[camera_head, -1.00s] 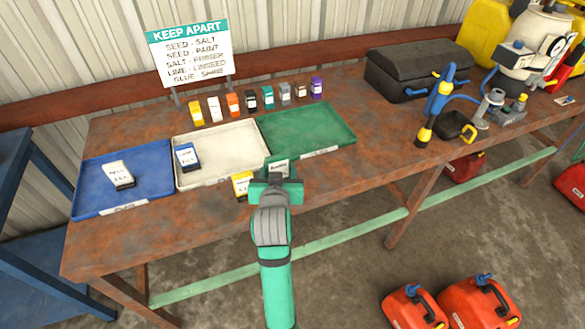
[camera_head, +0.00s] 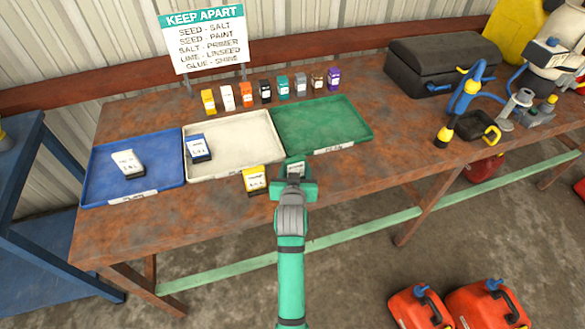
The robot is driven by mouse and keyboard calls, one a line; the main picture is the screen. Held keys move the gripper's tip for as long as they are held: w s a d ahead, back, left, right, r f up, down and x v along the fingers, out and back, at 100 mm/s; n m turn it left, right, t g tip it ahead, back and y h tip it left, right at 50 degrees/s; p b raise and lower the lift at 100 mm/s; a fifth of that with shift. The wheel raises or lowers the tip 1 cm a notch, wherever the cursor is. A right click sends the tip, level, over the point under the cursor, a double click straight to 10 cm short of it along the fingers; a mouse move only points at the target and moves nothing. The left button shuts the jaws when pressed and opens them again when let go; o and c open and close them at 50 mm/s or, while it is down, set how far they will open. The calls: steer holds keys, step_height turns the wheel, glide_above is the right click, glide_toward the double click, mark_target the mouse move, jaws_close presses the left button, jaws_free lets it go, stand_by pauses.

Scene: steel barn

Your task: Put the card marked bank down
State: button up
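My gripper (camera_head: 295,184) is over the front edge of the rusty table, just below the green tray (camera_head: 362,134). A small dark green card (camera_head: 296,169) with a white label shows at its fingers and appears held; its writing is too small to read. A yellow card (camera_head: 255,180) lies left of my gripper at the table's front. A white card (camera_head: 128,163) lies in the blue tray (camera_head: 100,185), and a blue card (camera_head: 199,148) lies in the white tray (camera_head: 240,150). I cannot make out the word bank on any card.
A row of several small coloured containers (camera_head: 265,92) stands behind the trays, below a KEEP APART sign (camera_head: 203,40). A black case (camera_head: 440,66) and a blue-hosed tool (camera_head: 465,95) stand to the right. Bare table (camera_head: 400,150) lies right of the green tray.

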steer(key=o, duration=1.1)
steer(key=shift+f, duration=0.1)
steer(key=shift+c, duration=0.2)
